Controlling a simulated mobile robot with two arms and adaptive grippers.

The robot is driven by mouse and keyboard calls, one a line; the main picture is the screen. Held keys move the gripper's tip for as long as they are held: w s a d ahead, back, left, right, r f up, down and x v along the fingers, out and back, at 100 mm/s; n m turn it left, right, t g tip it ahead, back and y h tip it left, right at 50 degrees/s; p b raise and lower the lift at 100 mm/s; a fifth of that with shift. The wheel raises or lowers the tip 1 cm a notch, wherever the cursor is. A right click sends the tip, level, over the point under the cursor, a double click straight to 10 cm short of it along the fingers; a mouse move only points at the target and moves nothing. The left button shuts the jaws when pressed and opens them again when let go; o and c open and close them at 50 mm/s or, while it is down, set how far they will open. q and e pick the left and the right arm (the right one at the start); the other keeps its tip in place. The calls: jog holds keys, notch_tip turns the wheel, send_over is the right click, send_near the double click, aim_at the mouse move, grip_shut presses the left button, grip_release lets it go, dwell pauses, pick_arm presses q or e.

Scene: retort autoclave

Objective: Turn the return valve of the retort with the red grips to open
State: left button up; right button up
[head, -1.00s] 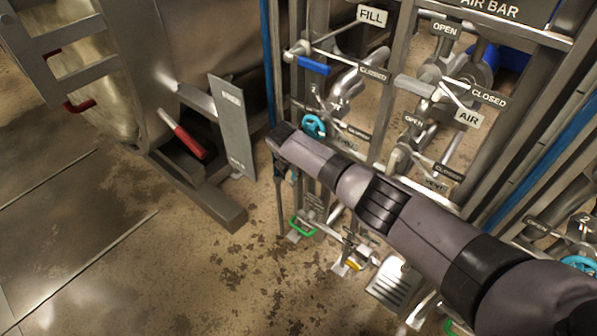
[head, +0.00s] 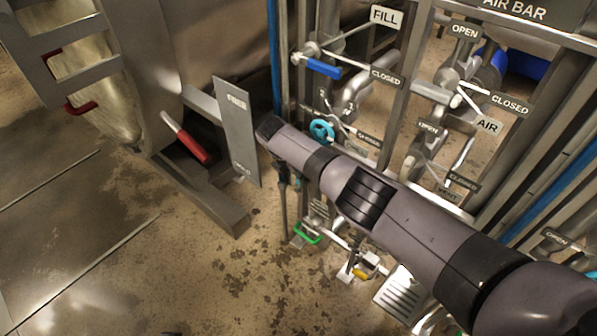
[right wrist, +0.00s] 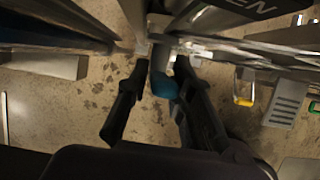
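The retort with the red grips stands at left in the head view; a red-gripped lever (head: 185,138) and red handles (head: 80,106) show on it. My right arm reaches from the lower right across the valve piping, and its gripper (head: 287,178) points down, mostly hidden behind the arm. In the right wrist view my right gripper (right wrist: 162,66) is open, with a teal-blue handle (right wrist: 163,85) between its fingers; I cannot tell whether they touch it. I cannot read a return label, and the handle's label is hidden. My left gripper is not in view.
Valves with OPEN and CLOSED plates crowd the frame at right, including a blue lever (head: 319,67), a teal handwheel (head: 321,131) and a green handle (head: 307,233) low down. An upright grey plate (head: 238,130) stands left of the gripper. The floor at lower left is clear.

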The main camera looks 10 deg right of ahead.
jog(key=o, duration=0.4)
jog(key=shift+c, duration=0.2)
jog(key=v, duration=0.7)
jog(key=shift+r, duration=0.15)
jog(key=shift+a, duration=0.15)
